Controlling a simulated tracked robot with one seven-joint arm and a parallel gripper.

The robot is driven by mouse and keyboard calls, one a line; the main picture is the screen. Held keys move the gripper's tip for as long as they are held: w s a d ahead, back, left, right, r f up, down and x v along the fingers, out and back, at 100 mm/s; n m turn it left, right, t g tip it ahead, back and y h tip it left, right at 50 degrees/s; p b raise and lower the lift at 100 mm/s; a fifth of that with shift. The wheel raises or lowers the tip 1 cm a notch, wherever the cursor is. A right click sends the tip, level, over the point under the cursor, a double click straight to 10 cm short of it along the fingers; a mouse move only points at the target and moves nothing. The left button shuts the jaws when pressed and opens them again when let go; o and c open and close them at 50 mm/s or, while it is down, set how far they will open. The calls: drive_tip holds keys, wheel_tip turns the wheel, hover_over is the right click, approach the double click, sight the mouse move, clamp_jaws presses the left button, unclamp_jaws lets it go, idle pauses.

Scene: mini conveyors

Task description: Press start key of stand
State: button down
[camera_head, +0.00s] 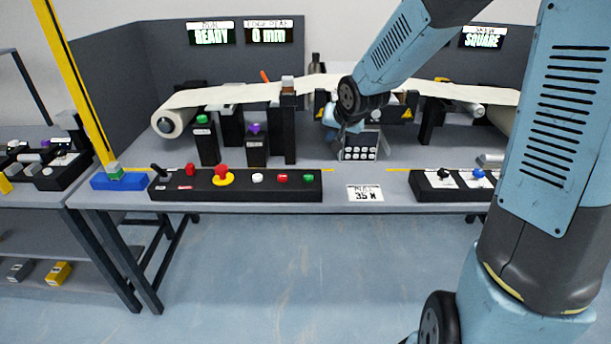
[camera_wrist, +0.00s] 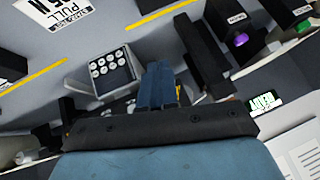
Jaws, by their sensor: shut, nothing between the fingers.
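My gripper (camera_head: 346,128) is shut and empty behind the front edge of the bench, just above a grey box with several round white keys (camera_head: 360,148). In the wrist view, the shut blue fingers (camera_wrist: 158,76) point up beside this box (camera_wrist: 108,72), seemingly apart from it. Left of the gripper stand a black post with a green key (camera_head: 203,119) and a black post with a purple key (camera_head: 255,128). The purple key also shows in the wrist view (camera_wrist: 241,40). The labels are too small to read, so I cannot tell which key is the start key.
A black console (camera_head: 240,190) with a lever and coloured buttons lies along the front edge. Another console (camera_head: 455,187) is at the right. A pale web (camera_head: 230,95) runs above the bench. Screens (camera_head: 211,33) read READY and 0 mm. My arm hides part of the right side.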

sight(310, 177)
drive_tip(key=w+a+f+y, duration=0.2)
drive_tip(key=w+a+f, duration=0.1)
drive_tip(key=a+f, duration=0.1)
drive_tip(key=shift+w+a+m+y, duration=0.3)
drive_tip(key=shift+a+m+y, duration=0.1)
drive_tip(key=shift+a, duration=0.35)
drive_tip(key=shift+f, duration=0.1)
drive_tip(key=shift+f, duration=4.35)
drive_tip(key=shift+s+f, duration=0.1)
drive_tip(key=shift+f, duration=0.7)
drive_tip(key=shift+r, duration=0.9)
drive_tip(key=shift+r, duration=2.5)
